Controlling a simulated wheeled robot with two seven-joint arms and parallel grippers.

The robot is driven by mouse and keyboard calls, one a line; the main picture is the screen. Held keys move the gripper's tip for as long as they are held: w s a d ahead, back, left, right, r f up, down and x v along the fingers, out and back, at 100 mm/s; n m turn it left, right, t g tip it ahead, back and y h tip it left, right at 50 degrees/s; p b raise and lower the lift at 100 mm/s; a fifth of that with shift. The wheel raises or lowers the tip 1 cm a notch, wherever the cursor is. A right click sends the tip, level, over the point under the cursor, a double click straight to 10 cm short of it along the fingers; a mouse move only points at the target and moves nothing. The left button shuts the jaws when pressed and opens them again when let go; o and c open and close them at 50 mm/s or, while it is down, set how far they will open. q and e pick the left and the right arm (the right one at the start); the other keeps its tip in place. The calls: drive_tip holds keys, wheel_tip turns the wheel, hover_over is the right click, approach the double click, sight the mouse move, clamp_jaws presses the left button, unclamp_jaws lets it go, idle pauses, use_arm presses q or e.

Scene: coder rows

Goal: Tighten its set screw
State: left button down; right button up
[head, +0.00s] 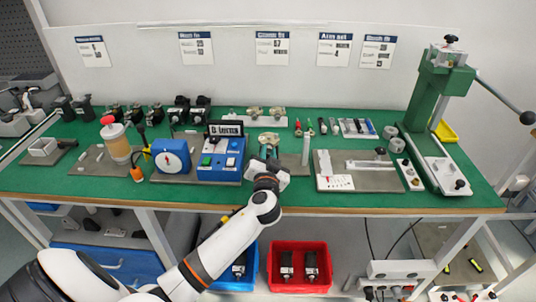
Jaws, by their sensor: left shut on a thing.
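My left gripper (268,160) reaches in from the lower left to the front middle of the green bench. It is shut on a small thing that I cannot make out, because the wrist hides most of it. A pale metal part (268,139) shows just beyond the fingertips; I cannot tell if they touch it. A set screw is too small to pick out here. Left of the gripper stands a blue control box (221,172) with a dark display (226,128) on top. My right gripper is not in view.
A blue unit (171,156) and an amber-filled jar (116,143) stand left. A grey fixture plate (380,182) lies right, beside a tall green press (428,100) with a long lever. Black encoder-like parts (180,108) line the back. A red bin (300,246) is below.

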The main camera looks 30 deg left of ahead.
use_arm(q)
drive_tip(key=m+p, duration=0.1)
drive_tip(key=m, duration=0.4)
drive_tip(key=shift+m, duration=0.3)
drive_tip(key=m+p, duration=0.2)
drive_tip(key=m, duration=0.3)
drive_tip(key=shift+d+m, duration=0.1)
drive_tip(key=shift+m, duration=0.2)
drive_tip(key=m+p, duration=0.3)
drive_tip(key=m, duration=0.3)
drive_tip(key=shift+f, duration=0.1)
drive_tip(key=m+p, duration=0.1)
drive_tip(key=m, duration=0.2)
drive_tip(key=shift+f+m+p, duration=0.15)
drive_tip(key=shift+m+p, duration=0.2)
drive_tip(key=shift+m, duration=0.05)
drive_tip(key=shift+f+m, duration=0.1)
drive_tip(key=shift+m, duration=0.5)
drive_tip(key=shift+p, duration=0.3)
drive_tip(key=shift+f, duration=0.1)
drive_tip(key=c, duration=1.5)
unclamp_jaws()
drive_tip(key=shift+d, duration=0.1)
drive_tip(key=shift+o, duration=1)
drive_tip(key=shift+r, duration=0.25)
